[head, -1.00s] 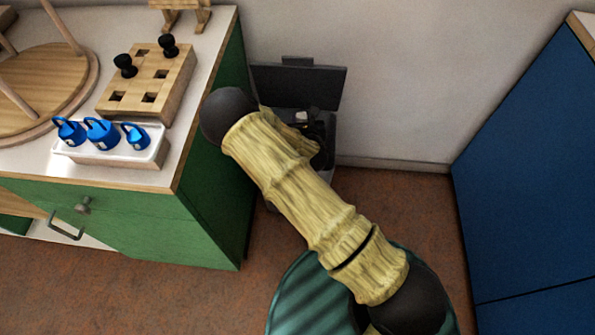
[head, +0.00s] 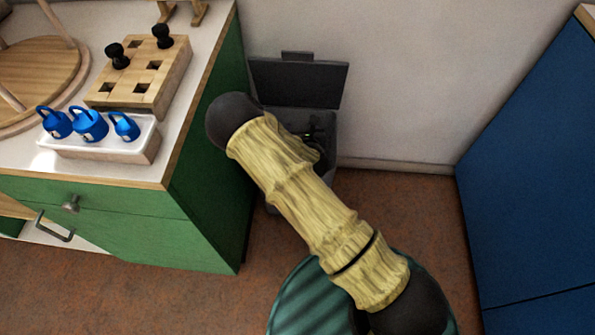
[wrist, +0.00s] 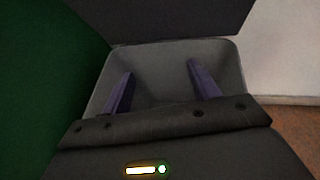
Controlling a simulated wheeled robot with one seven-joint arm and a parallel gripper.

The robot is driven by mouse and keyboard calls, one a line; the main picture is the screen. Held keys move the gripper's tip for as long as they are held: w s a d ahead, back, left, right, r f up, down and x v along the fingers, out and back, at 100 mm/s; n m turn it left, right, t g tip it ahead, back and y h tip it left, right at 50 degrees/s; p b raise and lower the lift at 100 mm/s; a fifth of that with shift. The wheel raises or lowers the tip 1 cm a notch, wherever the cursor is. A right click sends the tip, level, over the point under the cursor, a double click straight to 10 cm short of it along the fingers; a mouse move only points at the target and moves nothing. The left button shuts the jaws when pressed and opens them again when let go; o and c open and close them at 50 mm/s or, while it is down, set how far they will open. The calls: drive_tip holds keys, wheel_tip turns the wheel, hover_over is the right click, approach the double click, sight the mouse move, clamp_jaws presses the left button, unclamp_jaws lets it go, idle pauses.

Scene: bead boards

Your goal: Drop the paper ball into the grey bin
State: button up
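The grey bin (head: 329,175) stands on the floor between the green cabinet and the wall, its lid (head: 300,83) tipped up at the back. In the wrist view the bin (wrist: 160,52) lies directly under my gripper (wrist: 159,70). The two purple-blue fingers are spread apart over the opening, with nothing between them. In the head view my gripper (head: 315,130) is mostly hidden behind my arm. The paper ball is not visible in either current view. The visible part of the bin's inside looks bare; the near part is hidden by my gripper.
The green cabinet (head: 205,200) stands close on the bin's left. Its top holds a white tray (head: 150,148) with blue items and a wooden block (head: 170,80) with black pegs. A blue cabinet (head: 530,180) stands at right. Floor (head: 415,205) between is clear.

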drive_tip(key=shift+s, duration=0.1)
drive_tip(key=p+v, duration=0.6)
drive_tip(key=v, duration=1.1)
drive_tip(key=shift+r+p, duration=0.2)
drive_tip(key=shift+p, duration=0.1)
idle(0.3)
